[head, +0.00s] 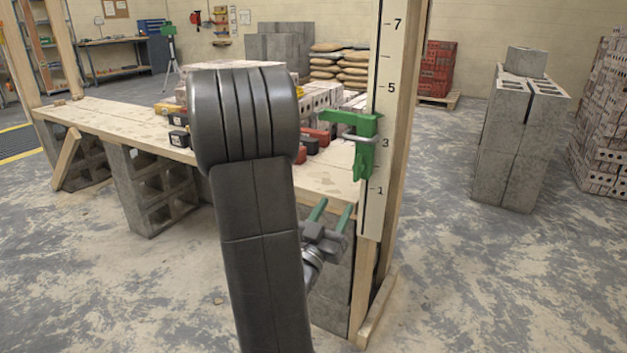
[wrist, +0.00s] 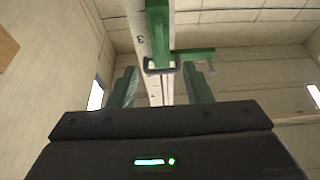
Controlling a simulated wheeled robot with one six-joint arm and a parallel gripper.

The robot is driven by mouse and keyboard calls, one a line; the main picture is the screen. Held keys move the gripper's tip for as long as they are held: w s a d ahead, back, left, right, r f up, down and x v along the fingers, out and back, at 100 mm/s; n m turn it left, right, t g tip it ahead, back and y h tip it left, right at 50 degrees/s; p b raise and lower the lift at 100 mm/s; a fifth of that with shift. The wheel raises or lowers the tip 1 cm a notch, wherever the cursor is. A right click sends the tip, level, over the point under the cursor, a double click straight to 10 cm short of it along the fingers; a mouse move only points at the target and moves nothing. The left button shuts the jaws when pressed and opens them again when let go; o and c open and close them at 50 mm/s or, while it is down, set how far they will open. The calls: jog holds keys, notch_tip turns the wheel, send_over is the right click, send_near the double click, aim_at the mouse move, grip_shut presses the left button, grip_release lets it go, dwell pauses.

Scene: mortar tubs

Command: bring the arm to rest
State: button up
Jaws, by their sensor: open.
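My gripper (head: 331,213) shows in the head view behind my dark arm link, low in front of the bench's right end. Its two green fingers stand apart with nothing between them. In the wrist view my gripper (wrist: 161,88) points upward, fingers open on both sides of the picture. Beyond them is a green clamp (wrist: 182,58) on a numbered board. In the head view the green clamp (head: 363,140) sits on the numbered board (head: 375,205), above my gripper and apart from it. Part of my wrist is hidden by my arm.
A wooden bench (head: 100,118) on grey blocks runs left, with boxes and bricks on it. An upright wooden post (head: 405,130) stands right beside the numbered board. A grey block stack (head: 505,140) stands at right. The floor (head: 480,285) at front right is clear.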

aim_at(355, 170)
jog(key=x, duration=1.3)
jog(key=shift+w+d+r+b, duration=0.1)
jog(key=shift+b, duration=0.3)
jog(key=v, duration=1.4)
jog(key=x, duration=1.4)
jog(key=shift+w+r, duration=0.1)
jog(key=m+g+h+p, duration=0.1)
jog(key=m, duration=0.2)
jog(key=m+g+h, duration=0.1)
jog(key=m, duration=0.3)
jog(key=shift+h+p, duration=0.3)
jog(key=shift+p, duration=0.1)
jog(key=m+g, duration=0.1)
jog(key=m, duration=0.1)
jog(key=m+g+h+p, duration=0.1)
jog(key=m+g, duration=0.1)
jog(key=m, duration=0.1)
jog(key=shift+m, duration=0.3)
